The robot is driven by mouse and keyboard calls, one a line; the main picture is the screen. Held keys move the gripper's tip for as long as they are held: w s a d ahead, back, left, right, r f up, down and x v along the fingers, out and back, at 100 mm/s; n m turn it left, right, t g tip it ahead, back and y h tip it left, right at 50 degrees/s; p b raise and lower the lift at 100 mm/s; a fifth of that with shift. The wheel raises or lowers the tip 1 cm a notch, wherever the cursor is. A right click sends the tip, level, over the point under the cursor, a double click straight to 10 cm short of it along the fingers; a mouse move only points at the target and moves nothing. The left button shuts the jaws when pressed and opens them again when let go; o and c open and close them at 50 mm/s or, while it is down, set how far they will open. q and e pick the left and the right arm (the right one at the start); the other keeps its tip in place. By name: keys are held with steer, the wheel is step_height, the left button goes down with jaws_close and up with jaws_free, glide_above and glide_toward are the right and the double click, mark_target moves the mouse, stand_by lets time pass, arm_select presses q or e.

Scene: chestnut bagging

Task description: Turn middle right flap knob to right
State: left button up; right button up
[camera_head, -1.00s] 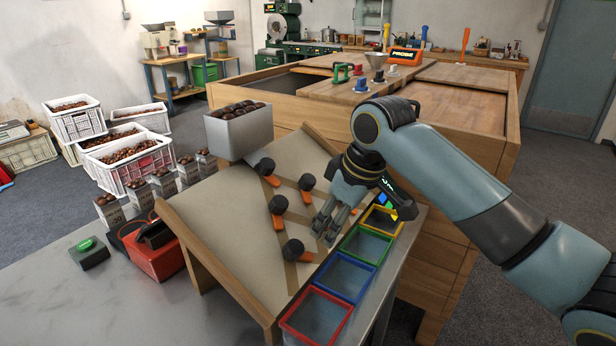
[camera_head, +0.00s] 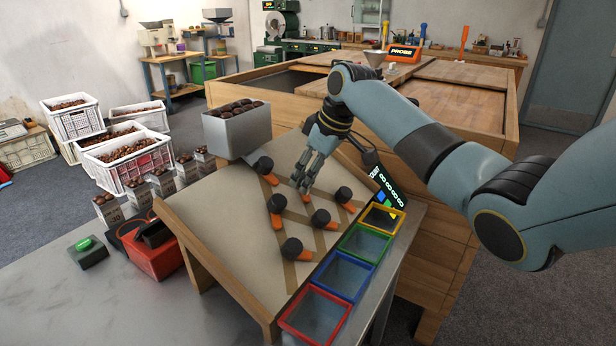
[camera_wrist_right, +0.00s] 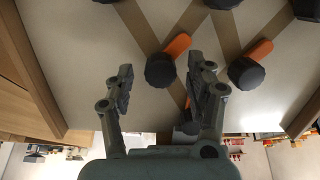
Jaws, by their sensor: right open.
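Several dark round knobs with orange levers sit on the sloped beige board (camera_head: 235,205). The middle right flap knob is mostly hidden behind my right gripper (camera_head: 304,186) in the head view; its orange lever (camera_head: 306,198) shows just below the fingers. My right gripper is open and points down over it. In the right wrist view, a dark knob (camera_wrist_right: 160,71) with an orange lever shows between the open fingers (camera_wrist_right: 161,85); I cannot tell whether they touch it. My left gripper is not in view.
Neighbouring knobs (camera_head: 277,203) and (camera_head: 320,218) stand close to the gripper. A grey hopper of chestnuts (camera_head: 238,130) stands at the board's upper left. Red, blue, green and yellow framed bins (camera_head: 351,297) line the lower edge. A lit display (camera_head: 388,188) stands at right.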

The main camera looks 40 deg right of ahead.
steer(key=shift+w+a+f, duration=0.1)
steer(key=shift+w+f, duration=0.05)
steer(key=shift+f, duration=0.3)
steer(key=shift+c, duration=0.2)
jaws_close()
